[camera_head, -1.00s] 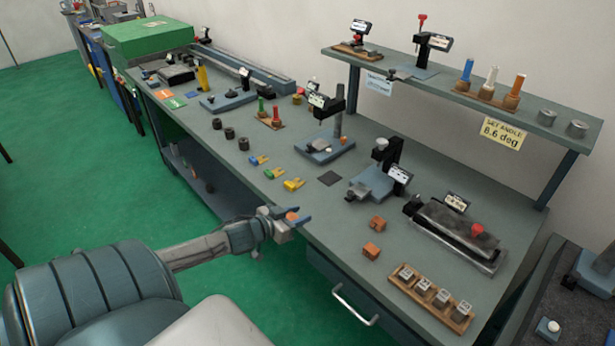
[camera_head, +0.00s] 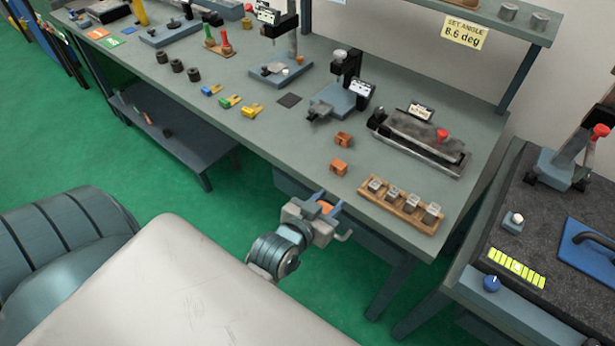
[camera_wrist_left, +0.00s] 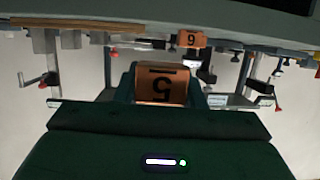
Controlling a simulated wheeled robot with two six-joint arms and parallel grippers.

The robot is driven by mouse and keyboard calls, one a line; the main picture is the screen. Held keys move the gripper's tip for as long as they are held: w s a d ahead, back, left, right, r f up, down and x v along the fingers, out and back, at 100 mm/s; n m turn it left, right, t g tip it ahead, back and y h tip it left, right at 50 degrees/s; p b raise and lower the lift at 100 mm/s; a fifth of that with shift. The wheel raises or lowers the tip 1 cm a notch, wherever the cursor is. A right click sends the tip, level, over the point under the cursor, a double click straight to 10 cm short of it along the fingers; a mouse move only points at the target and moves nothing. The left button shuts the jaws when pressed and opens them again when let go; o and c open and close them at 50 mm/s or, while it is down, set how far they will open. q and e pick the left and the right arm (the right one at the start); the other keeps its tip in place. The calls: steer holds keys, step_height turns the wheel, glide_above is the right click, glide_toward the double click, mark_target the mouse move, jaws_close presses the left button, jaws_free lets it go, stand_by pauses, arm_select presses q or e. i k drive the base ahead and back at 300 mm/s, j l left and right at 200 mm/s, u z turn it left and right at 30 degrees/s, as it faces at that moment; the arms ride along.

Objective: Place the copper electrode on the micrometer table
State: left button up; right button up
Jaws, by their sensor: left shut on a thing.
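My left gripper (camera_head: 322,208) is shut on a copper-orange block (camera_head: 326,206), the copper electrode, just off the front edge of the bench. In the left wrist view the block (camera_wrist_left: 160,84) sits between the fingers and shows a black 5, upside down. Two similar copper blocks stand on the bench, one nearer (camera_head: 338,167) and one farther back (camera_head: 343,140). One shows a digit in the wrist view (camera_wrist_left: 191,39). A blue-grey stage with a black column and display (camera_head: 335,102) stands behind them. I cannot tell for certain whether it is the micrometer table. My right gripper is not in view.
A wooden rack of metal blocks (camera_head: 403,206) lies near the bench's front right. A long grey fixture with a red knob (camera_head: 420,140) is behind it. A dark-topped side bench (camera_head: 520,225) stands at right. A drawer handle sticks out below the bench near my gripper.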

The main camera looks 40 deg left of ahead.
mark_target(322, 106)
steer(key=j+z, duration=0.2)
steer(key=z, duration=0.9)
steer(key=k+j+z, duration=0.15)
steer(key=j+z, duration=0.15)
steer(key=j, duration=0.25)
steer(key=k+j+z, duration=0.3)
steer(key=j, duration=0.2)
steer(key=k+j+z, duration=0.2)
steer(key=j+z, duration=0.15)
steer(key=j, duration=0.15)
steer(key=k+j+z, duration=0.3)
steer(key=j, duration=0.1)
